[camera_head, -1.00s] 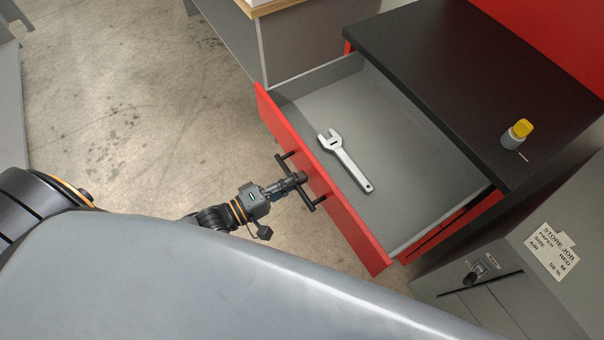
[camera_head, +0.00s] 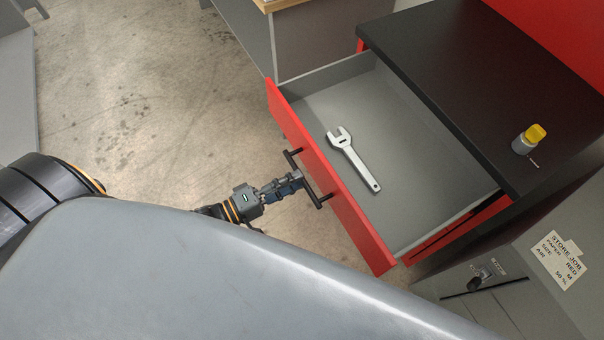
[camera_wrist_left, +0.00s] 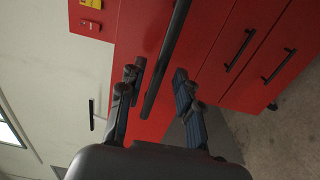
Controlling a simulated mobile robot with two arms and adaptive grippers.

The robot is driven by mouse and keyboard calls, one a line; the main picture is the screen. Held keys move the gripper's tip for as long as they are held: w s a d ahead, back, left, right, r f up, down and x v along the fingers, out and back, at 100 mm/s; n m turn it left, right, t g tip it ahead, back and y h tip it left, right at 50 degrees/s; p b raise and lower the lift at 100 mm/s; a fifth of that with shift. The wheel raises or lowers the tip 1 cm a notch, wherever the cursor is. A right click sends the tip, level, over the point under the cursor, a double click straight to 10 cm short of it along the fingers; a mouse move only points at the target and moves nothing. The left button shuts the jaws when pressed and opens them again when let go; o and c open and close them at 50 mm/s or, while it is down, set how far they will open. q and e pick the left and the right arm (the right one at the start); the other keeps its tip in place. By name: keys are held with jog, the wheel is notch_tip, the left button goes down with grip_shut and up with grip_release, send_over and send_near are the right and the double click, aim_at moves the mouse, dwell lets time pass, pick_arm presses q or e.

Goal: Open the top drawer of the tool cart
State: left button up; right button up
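The tool cart has a black top (camera_head: 450,75) and a red body. Its top drawer (camera_head: 345,195) is pulled far out, showing a grey interior with a silver wrench (camera_head: 354,160) lying in it. A black bar handle (camera_head: 315,197) is on the red drawer front. My left gripper (camera_head: 299,182) is at the middle of this handle. In the left wrist view its two fingers (camera_wrist_left: 157,78) are spread apart, with the handle bar (camera_wrist_left: 165,65) between them and a gap on each side. My right gripper is not in view.
A grey cabinet (camera_head: 530,270) with a paper label is at lower right. A wood-topped bench (camera_head: 325,40) is behind the drawer. Concrete floor lies free at left.

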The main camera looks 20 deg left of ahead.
pick_arm(q)
jog(key=v, duration=0.9)
jog(key=shift+d, duration=0.1)
jog(key=s+a+f+m+g+y, duration=0.1)
jog(key=a+f+m+g+y, duration=0.15)
jog(key=f, duration=0.75)
jog(key=s+a+f+m+g+y, duration=0.1)
jog(key=a+f+m+y, duration=0.15)
jog(key=f, duration=0.65)
jog(key=s+a+f+m+g+y, duration=0.1)
jog(key=a+f+m+g+y, duration=0.2)
jog(key=f, duration=0.7)
jog(key=s+d+f+m+g+y, duration=0.1)
jog(key=s+d+f+m+g, duration=0.1)
jog(key=s+f, duration=0.4)
jog(key=s+d+f+m+g+y, duration=0.1)
jog(key=s+d+f+m+g, duration=0.2)
jog(key=s, duration=0.9)
notch_tip(320, 180, down, 3)
jog(key=shift+s+d+f+g+y, duration=0.1)
jog(key=shift+s+d+g+y, duration=0.15)
jog(key=shift+d+g, duration=0.9)
